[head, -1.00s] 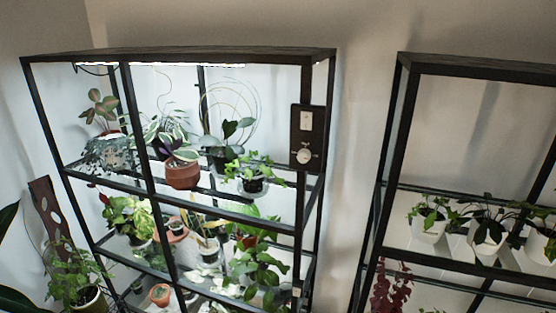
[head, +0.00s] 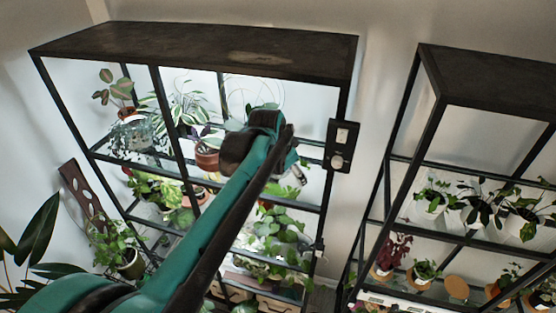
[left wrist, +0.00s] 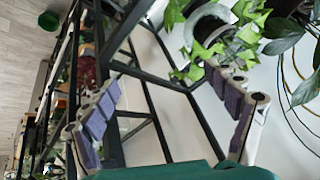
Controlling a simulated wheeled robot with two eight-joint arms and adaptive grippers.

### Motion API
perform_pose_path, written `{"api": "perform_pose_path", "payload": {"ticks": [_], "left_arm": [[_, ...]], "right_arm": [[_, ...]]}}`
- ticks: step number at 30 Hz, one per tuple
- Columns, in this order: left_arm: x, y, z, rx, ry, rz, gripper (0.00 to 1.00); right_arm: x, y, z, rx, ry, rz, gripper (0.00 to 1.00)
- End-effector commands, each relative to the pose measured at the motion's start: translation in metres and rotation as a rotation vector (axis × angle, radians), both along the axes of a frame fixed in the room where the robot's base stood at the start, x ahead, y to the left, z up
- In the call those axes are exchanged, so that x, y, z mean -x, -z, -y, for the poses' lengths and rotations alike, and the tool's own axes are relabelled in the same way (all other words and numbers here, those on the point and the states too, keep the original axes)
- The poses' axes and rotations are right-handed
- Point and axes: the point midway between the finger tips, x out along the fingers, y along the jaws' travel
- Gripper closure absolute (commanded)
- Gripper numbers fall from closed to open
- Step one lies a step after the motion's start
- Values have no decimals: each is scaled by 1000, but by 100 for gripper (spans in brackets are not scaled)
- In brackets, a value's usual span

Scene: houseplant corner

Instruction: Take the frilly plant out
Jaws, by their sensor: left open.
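A plant with bright green, lobed, frilly-edged leaves (head: 284,190) shows in the head view on the right of the left rack's upper shelf, mostly hidden behind my left arm. In the left wrist view its leaves (left wrist: 247,38) spread around a grey round pot (left wrist: 208,22) at the top, beyond the fingertips. My left gripper (head: 298,172) is at the rack's front beside this plant. In the left wrist view the left gripper (left wrist: 170,112) has its fingers wide apart, with nothing between them. My right gripper is in neither view.
The left rack's dark top (head: 200,45) lies above the arm, and black posts and rails frame the shelves. A dark switch panel (head: 342,145) hangs on its right post. A terracotta pot (head: 207,158) stands left of the gripper. A second rack stands right.

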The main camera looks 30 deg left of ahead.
Motion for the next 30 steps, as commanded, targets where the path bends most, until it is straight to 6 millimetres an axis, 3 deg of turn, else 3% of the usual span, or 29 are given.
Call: {"api": "perform_pose_path", "payload": {"ticks": [1,3,9,14,30], "left_arm": [[-20,-1,-21,-19,27,-9,13],[-40,0,-43,-42,73,-21,13],[-71,6,-81,-83,156,-38,13],[-81,16,-88,-91,174,-41,13],[-108,76,-97,-91,172,-41,13]], "right_arm": [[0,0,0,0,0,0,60],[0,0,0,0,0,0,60],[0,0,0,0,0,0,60],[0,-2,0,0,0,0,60],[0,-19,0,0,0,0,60]]}}
